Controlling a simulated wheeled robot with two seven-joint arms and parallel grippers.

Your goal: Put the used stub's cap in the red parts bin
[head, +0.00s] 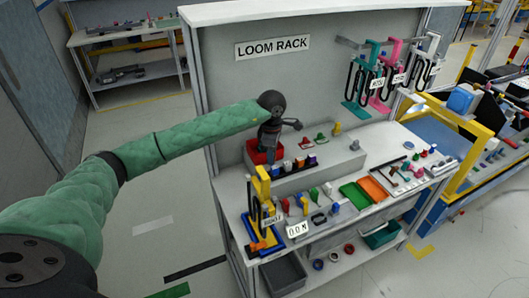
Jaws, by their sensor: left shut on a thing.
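The red parts bin (252,151) is a small red box at the left of the raised grey shelf at the back of the bench. My left gripper (268,160) is dark and points down at the bin, hiding part of it. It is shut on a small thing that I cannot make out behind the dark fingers. Whether that thing is above the rim or inside the bin, I cannot tell. I cannot pick out the used stub or its cap with certainty among the small coloured parts. My right gripper is not in view.
Several small coloured parts stand along the bench front. Green (355,195) and orange (372,188) trays lie at its middle. A yellow stand (262,188) rises at the left front. Coloured cable looms hang on the grey back panel (320,75) marked LOOM RACK.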

